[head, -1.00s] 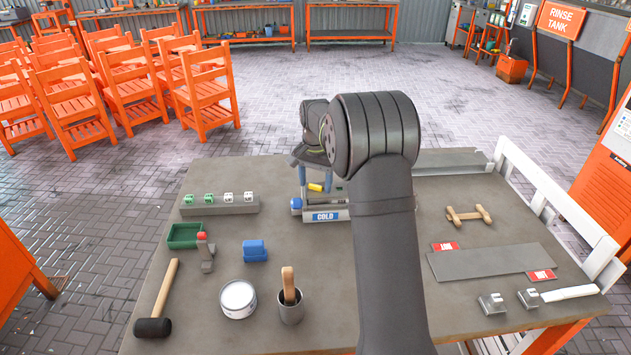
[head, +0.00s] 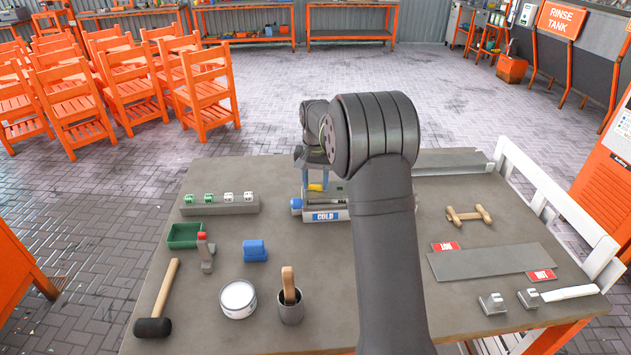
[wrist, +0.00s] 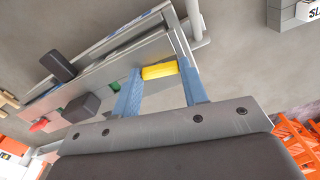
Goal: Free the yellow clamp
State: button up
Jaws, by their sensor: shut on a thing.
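The yellow clamp (wrist: 159,71) is a small yellow block between the blue fingertips of my gripper (wrist: 160,78) in the wrist view. My gripper is shut on it, one finger at each end. In the head view the yellow clamp (head: 316,187) shows just above a grey fixture (head: 337,213) with a COLD label, and my gripper (head: 315,183) reaches down there. My arm hides the right part of the fixture. I cannot tell whether the clamp still touches the fixture.
Left of the fixture are a grey block (head: 220,210) with small green and white pieces, a green tray (head: 184,236), a blue block (head: 255,251) and a mallet (head: 155,325). A cup (head: 290,312) stands in front. A flat grey sheet (head: 480,261) lies at right.

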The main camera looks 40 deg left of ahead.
jog(key=shift+n, duration=1.1)
jog(key=o, duration=1)
notch_tip(320, 180, up, 18)
jog(key=shift+f, duration=0.25)
